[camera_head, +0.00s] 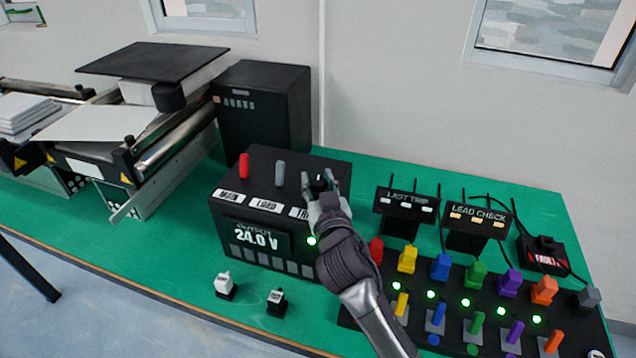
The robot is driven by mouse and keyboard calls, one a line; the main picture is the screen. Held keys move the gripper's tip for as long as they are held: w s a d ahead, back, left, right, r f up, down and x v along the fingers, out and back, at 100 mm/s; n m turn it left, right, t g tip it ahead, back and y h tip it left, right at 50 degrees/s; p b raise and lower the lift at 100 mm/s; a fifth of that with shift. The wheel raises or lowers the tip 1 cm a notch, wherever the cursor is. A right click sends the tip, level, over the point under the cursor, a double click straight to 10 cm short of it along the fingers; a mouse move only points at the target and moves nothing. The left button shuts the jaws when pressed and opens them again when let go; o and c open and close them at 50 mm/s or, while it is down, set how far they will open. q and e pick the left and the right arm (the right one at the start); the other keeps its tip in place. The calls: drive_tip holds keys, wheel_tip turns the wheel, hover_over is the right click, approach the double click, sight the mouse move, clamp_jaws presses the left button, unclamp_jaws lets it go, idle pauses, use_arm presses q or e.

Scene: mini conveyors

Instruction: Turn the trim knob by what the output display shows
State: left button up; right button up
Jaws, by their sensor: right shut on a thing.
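The trim knob (319,184) is a dark knob on top of a black power supply box (330,163), at its right end. My right gripper (322,183) is at the knob, its fingers on either side and shut on it. The fingers hide part of the knob and part of the label below it. The output display (257,237) on the box's front reads 24.0 V. A green light (311,240) is lit beside the display. My left gripper is not in view.
A red lever (244,167) and a grey lever (280,173) stand left of the knob. LAST TRIP (407,202) and LEAD CHECK (478,218) panels and a board of coloured plugs (450,275) are at right. Two small blocks (225,286) (276,300) stand in front.

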drive_tip(key=shift+r, duration=0.1)
drive_tip(key=o, duration=1.2)
drive_tip(key=shift+c, duration=0.2)
drive_tip(key=shift+s, duration=0.15)
drive_tip(key=v, duration=1.1)
drive_tip(key=shift+s, duration=0.35)
drive_tip(key=shift+d, duration=0.15)
